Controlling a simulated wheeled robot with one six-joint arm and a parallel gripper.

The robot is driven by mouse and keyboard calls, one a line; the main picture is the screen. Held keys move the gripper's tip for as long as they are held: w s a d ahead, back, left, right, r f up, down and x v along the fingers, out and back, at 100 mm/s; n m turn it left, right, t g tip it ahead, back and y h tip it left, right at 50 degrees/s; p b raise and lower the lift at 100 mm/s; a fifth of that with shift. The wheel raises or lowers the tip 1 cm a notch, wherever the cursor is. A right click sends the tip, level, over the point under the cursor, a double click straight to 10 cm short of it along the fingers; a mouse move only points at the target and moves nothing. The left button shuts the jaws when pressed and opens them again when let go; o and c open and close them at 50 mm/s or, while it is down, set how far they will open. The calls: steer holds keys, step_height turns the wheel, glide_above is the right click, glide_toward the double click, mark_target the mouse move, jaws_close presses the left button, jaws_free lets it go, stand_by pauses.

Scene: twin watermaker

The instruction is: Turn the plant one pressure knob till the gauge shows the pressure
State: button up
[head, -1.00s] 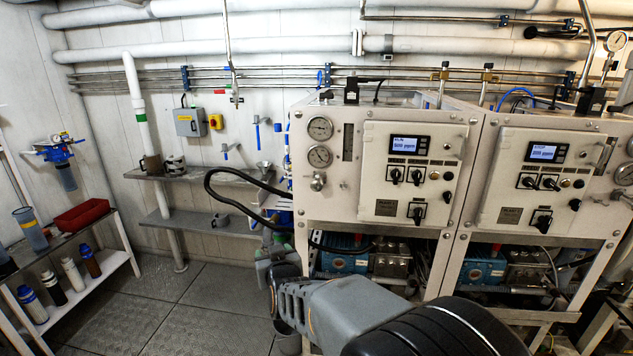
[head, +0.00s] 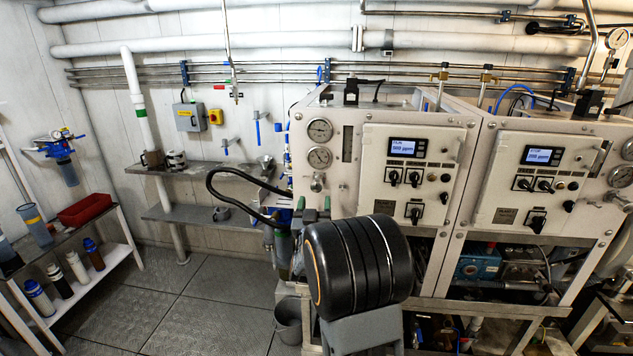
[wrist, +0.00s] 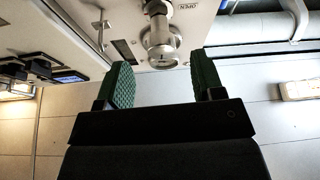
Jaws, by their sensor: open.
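The plant one cabinet (head: 335,205) is the left of two white cabinets. Its metal pressure knob (head: 317,183) sits low on the left of the front panel, below two round gauges, the upper gauge (head: 319,130) and the lower gauge (head: 318,157). The needles are too small to read. My gripper (head: 313,203) is just below the knob, mostly hidden behind my own arm. In the wrist view the silver knob (wrist: 160,52) shows just beyond my open green-padded fingers (wrist: 165,82), roughly centred on the gap. The fingers look empty and apart from the knob.
The plant two cabinet (head: 545,200) stands at the right. A grey bucket (head: 288,320) stands on the floor below.

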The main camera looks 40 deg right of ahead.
mark_target(315, 190)
steer(key=p+x, duration=0.2)
steer(key=x, duration=0.4)
steer(key=shift+w+d+r, duration=0.15)
steer(key=shift+w+d, duration=0.05)
steer(key=shift+w, duration=0.1)
steer(key=shift+c, duration=0.3)
steer(key=c, duration=0.7)
steer(key=shift+a, duration=0.2)
steer(key=shift+c, duration=0.8)
steer(key=shift+d, duration=0.2)
steer(key=m+b, duration=0.1)
steer(key=b, duration=0.1)
steer(key=m+h+b, duration=0.1)
steer(key=b, duration=0.2)
steer(key=shift+a+f+m+g, duration=0.1)
steer(key=shift+f+m+g, duration=0.2)
steer(key=shift+f, duration=0.05)
steer(key=m+b, duration=0.2)
steer(key=m+g+h+b, duration=0.1)
steer(key=b, duration=0.1)
steer(key=shift+r+m+g, duration=0.15)
steer(key=shift+m+g, duration=0.15)
steer(key=shift+m, duration=0.1)
steer(key=shift+r+m+g+h+b, duration=0.2)
steer(key=shift+m+g+h+b, duration=0.25)
steer(key=shift+m+b, duration=0.6)
steer(key=shift+r+m+g, duration=0.1)
steer(key=shift+m+g, duration=0.15)
